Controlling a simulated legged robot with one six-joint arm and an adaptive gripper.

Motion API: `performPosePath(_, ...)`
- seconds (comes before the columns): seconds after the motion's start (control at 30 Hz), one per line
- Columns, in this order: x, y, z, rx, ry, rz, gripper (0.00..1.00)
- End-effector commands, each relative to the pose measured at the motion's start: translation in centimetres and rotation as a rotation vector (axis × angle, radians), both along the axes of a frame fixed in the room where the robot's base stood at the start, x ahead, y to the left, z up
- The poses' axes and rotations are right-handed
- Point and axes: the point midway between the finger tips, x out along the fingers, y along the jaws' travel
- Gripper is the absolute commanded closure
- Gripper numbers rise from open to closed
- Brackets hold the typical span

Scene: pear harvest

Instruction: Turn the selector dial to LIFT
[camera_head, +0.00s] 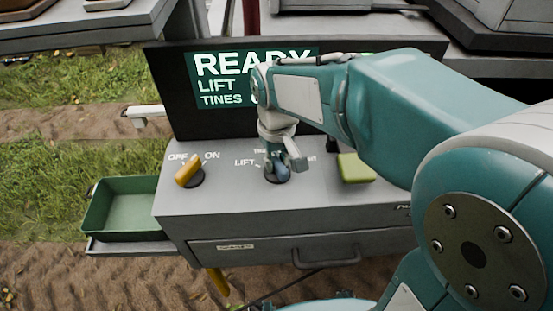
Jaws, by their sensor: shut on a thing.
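My gripper (279,168) comes down from above and is shut on the dial's knob. The fingers cover much of the knob, so I cannot tell exactly where it points. The dark screen (225,80) behind reads READY, LIFT and TINES, with the rest hidden behind my arm.
A yellow OFF/ON switch (189,174) stands left of the dial. A yellow-green block (354,168) sits to the right. A green tray (97,214) is beside the console at left. A drawer with a handle (326,259) is below.

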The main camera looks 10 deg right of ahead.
Motion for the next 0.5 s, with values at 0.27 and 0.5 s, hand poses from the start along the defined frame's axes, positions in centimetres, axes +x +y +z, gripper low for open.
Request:
performPosePath(0.27, -0.12, 0.07, -0.17, 0.0, 0.006, 0.197, 1.0)
performPosePath(0.5, -0.17, 0.1, -0.19, 0.0, 0.006, 0.389, 1.0)
